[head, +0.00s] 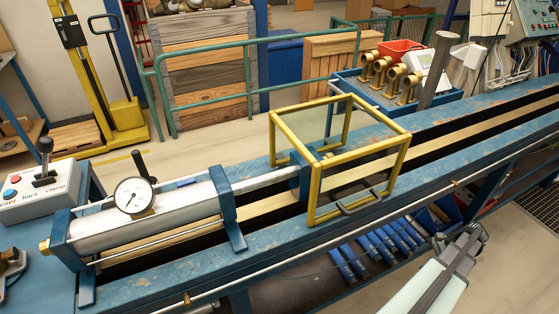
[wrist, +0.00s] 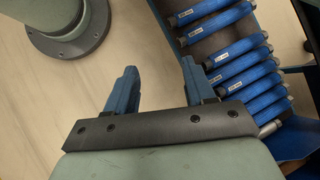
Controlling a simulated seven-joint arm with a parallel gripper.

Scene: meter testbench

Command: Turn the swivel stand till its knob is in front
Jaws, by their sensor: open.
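I cannot make out for sure which thing is the swivel stand, and I see no knob that is plainly its own. A white unit with a small screen (head: 424,60) stands at the back of the bench, beside a grey post (head: 438,72). My gripper (wrist: 158,68) is open and empty in the wrist view, its two blue fingers apart over the floor. In the head view my gripper (head: 466,238) is at the lower right, in front of the bench and well away from the white unit.
A yellow-framed guard (head: 316,198) straddles the blue bench (head: 270,244). A dial gauge (head: 135,195) sits on a grey cylinder at left, near a lever box (head: 42,192). A blue tray (head: 374,97) holds brass fittings. Blue cylinders (wrist: 244,62) lie below the bench, close to my fingers.

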